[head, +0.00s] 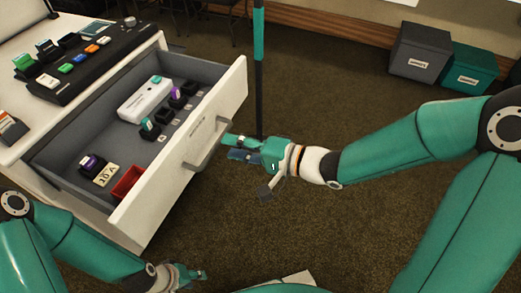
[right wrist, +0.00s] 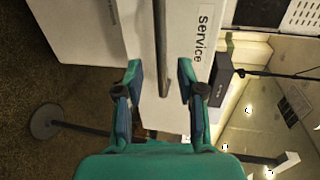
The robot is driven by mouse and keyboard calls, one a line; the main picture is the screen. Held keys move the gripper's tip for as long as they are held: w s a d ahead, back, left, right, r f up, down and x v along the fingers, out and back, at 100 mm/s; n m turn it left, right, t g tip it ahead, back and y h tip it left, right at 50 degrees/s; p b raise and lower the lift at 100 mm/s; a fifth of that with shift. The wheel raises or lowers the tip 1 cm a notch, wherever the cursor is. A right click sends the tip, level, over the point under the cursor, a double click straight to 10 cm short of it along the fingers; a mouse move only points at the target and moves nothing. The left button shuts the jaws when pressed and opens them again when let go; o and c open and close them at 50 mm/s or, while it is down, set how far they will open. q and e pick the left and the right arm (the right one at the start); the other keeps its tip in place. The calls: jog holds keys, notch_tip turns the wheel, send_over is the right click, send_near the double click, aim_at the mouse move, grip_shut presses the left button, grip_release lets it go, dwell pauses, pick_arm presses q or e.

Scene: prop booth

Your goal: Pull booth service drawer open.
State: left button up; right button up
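The booth service drawer (head: 180,160) stands pulled out, with its inside in view. Its white front has a grey bar handle (head: 209,150), and the "service" label (right wrist: 203,38) shows in the right wrist view. My right gripper (head: 232,148) is at the handle in the head view. In the right wrist view its fingers (right wrist: 160,82) are apart, with the handle bar (right wrist: 161,50) between them and a gap on each side. My left gripper (head: 198,274) is low in the head view, away from the drawer; its fingers are too small to judge.
The drawer holds a white box (head: 145,99), a red tray (head: 127,183) and several small items. A black panel with coloured buttons (head: 85,62) is on the counter. A dark post (head: 259,75) stands behind my right gripper. Grey (head: 420,50) and teal (head: 474,70) boxes are farther back.

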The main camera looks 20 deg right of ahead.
jog(key=v, duration=0.7)
jog(key=shift+s, duration=0.15)
